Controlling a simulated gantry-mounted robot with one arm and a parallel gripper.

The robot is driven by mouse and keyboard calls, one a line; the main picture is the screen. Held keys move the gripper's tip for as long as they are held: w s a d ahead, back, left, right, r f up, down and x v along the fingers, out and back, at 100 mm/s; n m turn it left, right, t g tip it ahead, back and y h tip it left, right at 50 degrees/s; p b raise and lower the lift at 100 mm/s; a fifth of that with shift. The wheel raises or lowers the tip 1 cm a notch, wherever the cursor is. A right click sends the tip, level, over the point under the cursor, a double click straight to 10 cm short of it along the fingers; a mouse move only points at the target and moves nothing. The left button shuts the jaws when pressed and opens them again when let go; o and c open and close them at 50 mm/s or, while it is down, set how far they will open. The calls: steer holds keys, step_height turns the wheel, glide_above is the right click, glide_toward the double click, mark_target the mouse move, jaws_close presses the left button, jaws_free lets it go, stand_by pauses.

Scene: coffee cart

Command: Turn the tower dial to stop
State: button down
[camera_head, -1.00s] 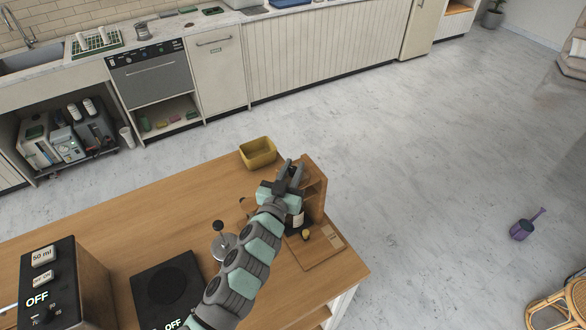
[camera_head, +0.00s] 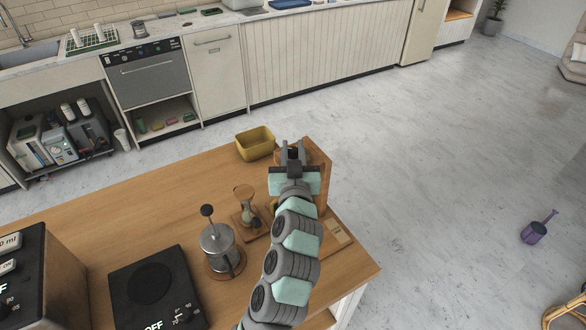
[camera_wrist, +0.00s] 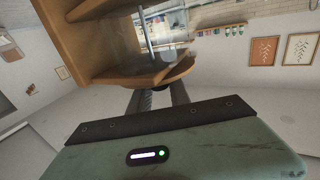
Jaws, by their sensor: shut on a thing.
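The wooden tower (camera_head: 320,158) stands at the right end of the wooden counter, partly hidden behind my arm. In the wrist view its wooden frame and shelves (camera_wrist: 72,40) fill the upper left, with a clear glass vessel between them. My gripper (camera_head: 293,149) is at the tower's upper part. Its fingers are shut on a small dark part, which I take for the tower dial. The dial is almost wholly hidden by the fingers, and its setting cannot be read. In the wrist view the fingers (camera_wrist: 158,94) reach up to the underside of a rounded shelf edge.
A yellow bin (camera_head: 255,144) stands just left of the tower. A French press (camera_head: 218,245), a small glass pot with a wooden collar (camera_head: 245,200) and a black hot plate (camera_head: 152,285) stand on the counter left of my arm. The counter's middle left is clear.

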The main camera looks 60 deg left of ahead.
steer(key=n+g+b, duration=0.1)
steer(key=b, duration=0.2)
steer(key=f+n+g+y+b, duration=0.1)
steer(key=g+b, duration=0.1)
steer(key=b, duration=0.1)
steer(key=shift+w+f+g, duration=0.1)
steer(key=shift+w+g, duration=0.05)
steer(key=shift+g, duration=0.15)
steer(key=n+g+b, duration=0.2)
steer(key=g+b, duration=0.1)
steer(key=b, duration=0.1)
steer(key=shift+n+y+b, duration=0.3)
steer(key=shift+b, duration=0.05)
steer(key=n+g+b, duration=0.2)
steer(key=g, duration=0.1)
steer(key=n+g+b, duration=0.1)
steer(key=g+b, duration=0.1)
steer(key=shift+r, duration=0.35)
steer(key=shift+r+g+h, duration=0.1)
steer(key=shift+g+h, duration=0.3)
steer(key=shift+g, duration=0.1)
steer(key=c, duration=1.2)
jaws_free()
steer(key=shift+a, duration=0.1)
steer(key=shift+c, duration=0.2)
steer(key=shift+o, duration=0.2)
steer(key=shift+r, duration=0.1)
steer(key=p+v, duration=0.2)
steer(key=v, duration=0.9)
